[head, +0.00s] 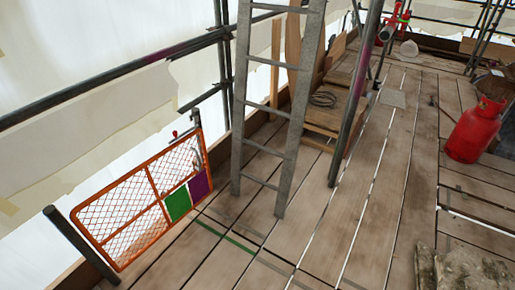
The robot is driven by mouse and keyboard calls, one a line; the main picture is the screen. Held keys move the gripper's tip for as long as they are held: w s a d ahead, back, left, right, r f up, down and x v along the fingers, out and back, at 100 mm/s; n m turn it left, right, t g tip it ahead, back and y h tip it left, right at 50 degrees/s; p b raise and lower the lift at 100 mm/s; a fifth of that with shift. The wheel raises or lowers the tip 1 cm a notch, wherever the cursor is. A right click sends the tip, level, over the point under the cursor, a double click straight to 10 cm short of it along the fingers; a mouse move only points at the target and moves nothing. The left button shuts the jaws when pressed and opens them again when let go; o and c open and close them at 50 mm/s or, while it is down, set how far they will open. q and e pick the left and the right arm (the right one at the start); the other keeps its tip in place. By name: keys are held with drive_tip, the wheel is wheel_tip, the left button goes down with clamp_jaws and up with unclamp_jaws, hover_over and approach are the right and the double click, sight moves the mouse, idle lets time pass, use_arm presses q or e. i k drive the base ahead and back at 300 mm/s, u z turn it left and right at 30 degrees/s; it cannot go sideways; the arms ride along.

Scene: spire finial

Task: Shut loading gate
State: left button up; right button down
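The loading gate (128,208) is an orange frame with wire mesh at the left edge of the plank deck. A green panel (178,204) and a purple panel (199,186) sit low at its right end. Its left end is by a short dark post (80,244). Its right end is close to another post (196,119) with a small dark red fitting (184,132) beside it. I cannot tell whether the gate is latched or a small gap stands there. Neither of my grippers is in view.
A grey ladder (241,100) stands on the deck right of the gate. A scaffold pole (357,90) rises behind it. A red gas cylinder (475,131) is at right, and a rough stone block (462,270) at lower right. Planks before the gate look clear.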

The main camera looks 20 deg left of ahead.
sight(178, 204)
drive_tip(key=z, duration=0.05)
drive_tip(key=i, duration=1.55)
drive_tip(key=u, duration=0.8)
